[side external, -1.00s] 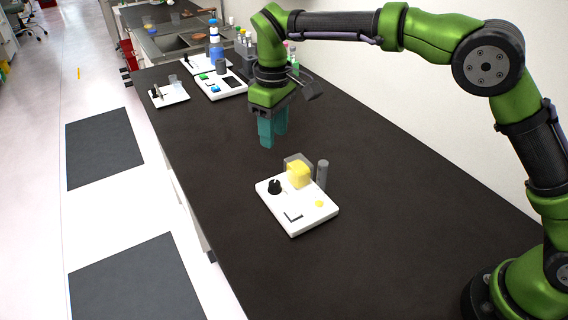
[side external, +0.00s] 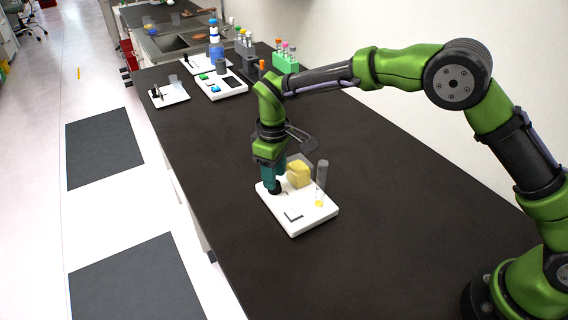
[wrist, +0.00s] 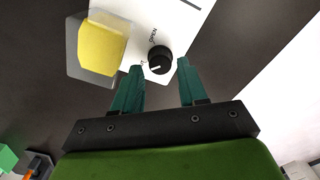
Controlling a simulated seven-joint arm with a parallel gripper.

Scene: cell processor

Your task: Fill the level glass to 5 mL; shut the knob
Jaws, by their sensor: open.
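A white base plate (side external: 300,217) stands on the dark bench in the side view. The black knob (side external: 275,187) sits at its left side, partly covered by my gripper (side external: 271,184). In the wrist view the knob (wrist: 159,61) has a white pointer line and lettering beside it. My gripper (wrist: 160,66) is open, its two teal fingers at either side of the knob's near edge. A yellow block-like reservoir (side external: 299,175) in a clear case stands behind the knob. A clear upright tube (side external: 322,176), which looks like the level glass, has a yellow patch near its foot; graduations are too small to read.
Further back on the bench are a white device with coloured buttons (side external: 221,85), a small white tray (side external: 169,94), a blue-capped bottle (side external: 215,47) and a green tube rack (side external: 285,65). The bench around the base plate is clear.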

